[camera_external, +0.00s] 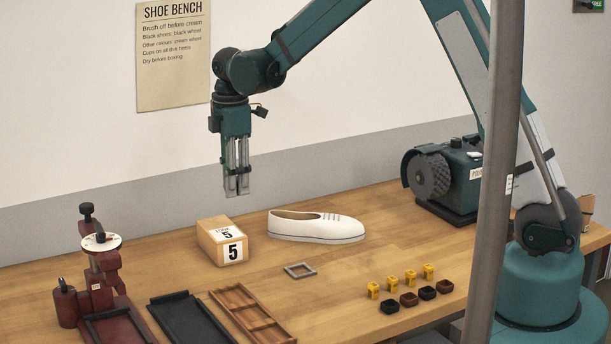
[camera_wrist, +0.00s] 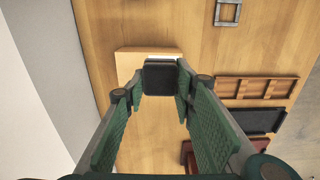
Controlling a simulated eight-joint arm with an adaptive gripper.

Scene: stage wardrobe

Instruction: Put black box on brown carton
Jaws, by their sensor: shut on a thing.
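My gripper (camera_external: 237,191) is above the brown carton (camera_external: 212,246), with a clear gap between its fingertips and the carton's top. The carton is a tan box with a white label marked 5, standing on the bench left of a white shoe. In the wrist view, a small black box (camera_wrist: 160,80) sits between my fingertips. The carton (camera_wrist: 128,64) shows behind it, partly hidden by the box and fingers. In the external view, the held box is mostly hidden by the fingers and hard to make out.
The white shoe (camera_external: 315,227) lies close right of the carton. A grey square frame (camera_external: 300,270) lies in front. A wooden tray (camera_external: 252,313), a black tray (camera_external: 190,318) and a dark red stand (camera_external: 102,270) are front left. Small yellow holders (camera_external: 410,278) and dark cups (camera_external: 408,299) stand front right.

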